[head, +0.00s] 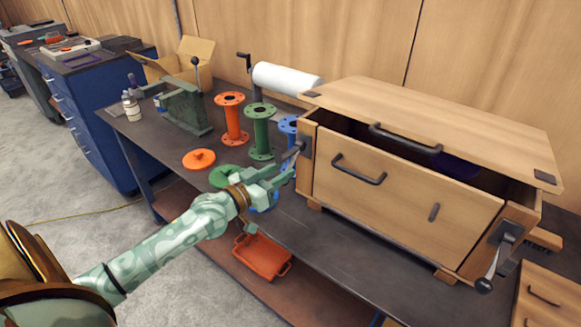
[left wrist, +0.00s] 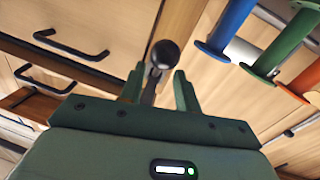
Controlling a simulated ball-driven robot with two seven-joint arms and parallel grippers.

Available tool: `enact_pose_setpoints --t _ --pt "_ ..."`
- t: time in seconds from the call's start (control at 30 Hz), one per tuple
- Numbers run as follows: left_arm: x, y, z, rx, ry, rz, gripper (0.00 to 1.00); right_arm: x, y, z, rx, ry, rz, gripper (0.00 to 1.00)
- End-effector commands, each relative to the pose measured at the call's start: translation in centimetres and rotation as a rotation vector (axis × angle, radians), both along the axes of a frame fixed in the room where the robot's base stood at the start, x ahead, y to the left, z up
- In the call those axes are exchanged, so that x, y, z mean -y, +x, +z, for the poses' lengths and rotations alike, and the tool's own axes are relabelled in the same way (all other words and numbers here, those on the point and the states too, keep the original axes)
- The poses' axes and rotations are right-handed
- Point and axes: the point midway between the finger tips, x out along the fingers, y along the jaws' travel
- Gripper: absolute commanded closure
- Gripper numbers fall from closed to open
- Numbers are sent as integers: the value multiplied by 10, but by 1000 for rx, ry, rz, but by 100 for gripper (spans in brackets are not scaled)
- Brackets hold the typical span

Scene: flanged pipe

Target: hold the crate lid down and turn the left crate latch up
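The wooden crate (head: 400,190) stands on the dark workbench. Its lid (head: 430,115) sits raised, with a dark gap above the front panel. The lid has a black handle (head: 405,140). The left latch (head: 303,148) is a dark lever on the crate's left front corner, partly hidden by my left gripper (head: 287,174). In the left wrist view the latch's black knob (left wrist: 165,54) lies between the two green fingertips of my left gripper (left wrist: 158,82), with gaps visible on both sides. The right latch (head: 497,258) hangs downward. My right gripper is not in view.
Orange (head: 232,120), green (head: 261,132) and blue (head: 288,127) flanged pipes stand left of the crate. An orange disc (head: 199,159) and a green vise (head: 186,108) are farther left. A white roll (head: 286,79) is behind. An orange tray (head: 262,257) is below the bench top.

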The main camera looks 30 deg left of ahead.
Motion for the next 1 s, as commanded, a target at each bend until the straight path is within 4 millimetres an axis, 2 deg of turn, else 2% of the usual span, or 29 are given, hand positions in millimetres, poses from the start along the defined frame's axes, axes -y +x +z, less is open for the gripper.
enact_pose_setpoints --t 0.1,0.2,0.57,0.6,0.7,1.0 --pt "5 21 0 2 -1 0 67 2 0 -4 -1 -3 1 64" --pt "7 31 -1 1 0 0 67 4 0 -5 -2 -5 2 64" --pt "9 38 0 -2 0 -1 67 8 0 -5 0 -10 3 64" --pt "9 38 0 -2 0 -1 73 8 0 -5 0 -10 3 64" --pt "9 38 0 -2 0 0 100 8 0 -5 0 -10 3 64" --pt "8 37 3 -11 2 -1 100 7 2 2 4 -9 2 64"
